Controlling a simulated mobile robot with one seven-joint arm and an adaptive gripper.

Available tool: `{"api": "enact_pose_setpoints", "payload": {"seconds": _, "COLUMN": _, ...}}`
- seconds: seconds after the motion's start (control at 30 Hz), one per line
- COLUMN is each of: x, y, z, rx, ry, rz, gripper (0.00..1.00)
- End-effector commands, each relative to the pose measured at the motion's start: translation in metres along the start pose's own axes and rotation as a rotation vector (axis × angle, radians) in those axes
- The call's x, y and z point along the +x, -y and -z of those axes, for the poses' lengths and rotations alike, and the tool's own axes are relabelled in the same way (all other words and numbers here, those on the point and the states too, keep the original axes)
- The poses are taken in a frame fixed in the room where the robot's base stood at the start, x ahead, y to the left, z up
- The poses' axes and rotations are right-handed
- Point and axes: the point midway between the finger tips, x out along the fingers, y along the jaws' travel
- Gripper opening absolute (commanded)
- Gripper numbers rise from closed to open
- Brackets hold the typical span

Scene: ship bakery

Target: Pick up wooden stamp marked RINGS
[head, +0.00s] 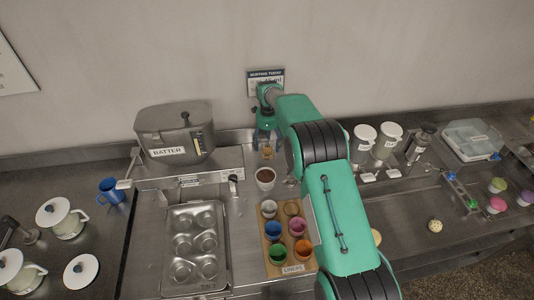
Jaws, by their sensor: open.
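My gripper (267,146) is in the head view at the back of the counter, near the wall. It points down and its jaws are open. A small tan, wood-coloured piece (267,154) shows between or just below the fingertips. It may be the wooden stamp, but it is too small to read any marking, and the fingers partly hide it. I cannot tell whether the fingers touch it. No lettering reading RINGS is legible anywhere in view.
A batter vessel (175,138) stands left of my gripper. A cup of dark contents (265,178) stands just in front. A liners tray (274,269) with coloured cups and a muffin tin (196,286) lie nearer.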

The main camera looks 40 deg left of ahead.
Motion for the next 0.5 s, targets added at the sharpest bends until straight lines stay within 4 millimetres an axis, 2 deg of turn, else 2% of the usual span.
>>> {"api": "enact_pose_setpoints", "payload": {"seconds": 0.27, "x": 0.004, "y": 0.000, "z": 0.000, "rx": 0.000, "ry": 0.000, "rz": -0.001, "gripper": 0.73}}
{"api": "enact_pose_setpoints", "payload": {"seconds": 0.5, "x": 0.024, "y": 0.002, "z": -0.001, "rx": 0.000, "ry": 0.000, "rz": -0.001, "gripper": 0.73}}
